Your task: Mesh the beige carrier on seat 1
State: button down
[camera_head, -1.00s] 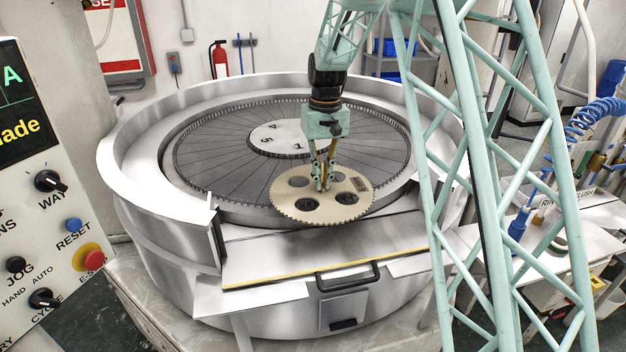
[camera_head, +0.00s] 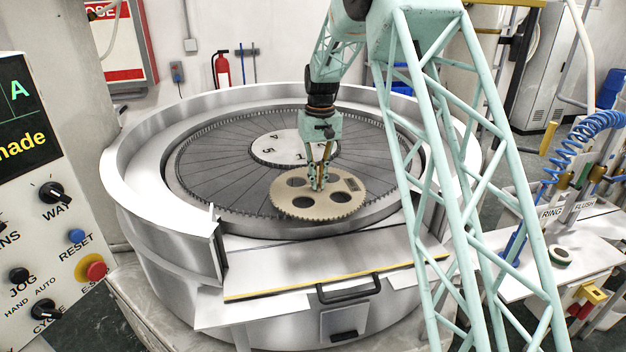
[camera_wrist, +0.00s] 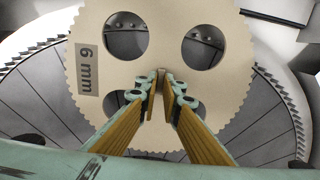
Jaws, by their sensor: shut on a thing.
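The beige carrier (camera_head: 318,207) is a toothed disc with several round holes and a dark label. In the wrist view the carrier (camera_wrist: 160,45) fills the upper middle, and its label reads "6 mm". My gripper (camera_head: 319,187) is shut on the carrier near its middle; in the wrist view the fingertips (camera_wrist: 162,85) meet at it. The carrier lies over the front part of the dark grooved plate (camera_head: 215,180). I cannot tell whether it touches the plate or its teeth meet the ring. The central hub (camera_head: 280,148) carries seat numbers, partly hidden by my gripper.
A toothed ring edges the plate, inside a wide metal rim (camera_head: 140,180). A front shelf with a yellow strip and black handle (camera_head: 348,289) lies before it. A control panel (camera_head: 50,220) stands left. A side table with blue coiled hose (camera_head: 590,125) stands right.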

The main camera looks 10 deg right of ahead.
jog(key=shift+w+f+p, duration=0.15)
jog(key=shift+w+p, duration=0.15)
jog(key=shift+w, duration=1.55)
jog(key=shift+w+f+p, duration=0.1)
jog(key=shift+w+p, duration=0.15)
jog(key=shift+w, duration=1.55)
jog(key=shift+w, duration=0.1)
jog(key=shift+w, duration=0.15)
jog(key=shift+f, duration=1.8)
jog(key=c, duration=2.8)
grip_release()
jog(key=shift+f, duration=0.1)
jog(key=shift+d+r, duration=0.1)
jog(key=shift+r, duration=5.95)
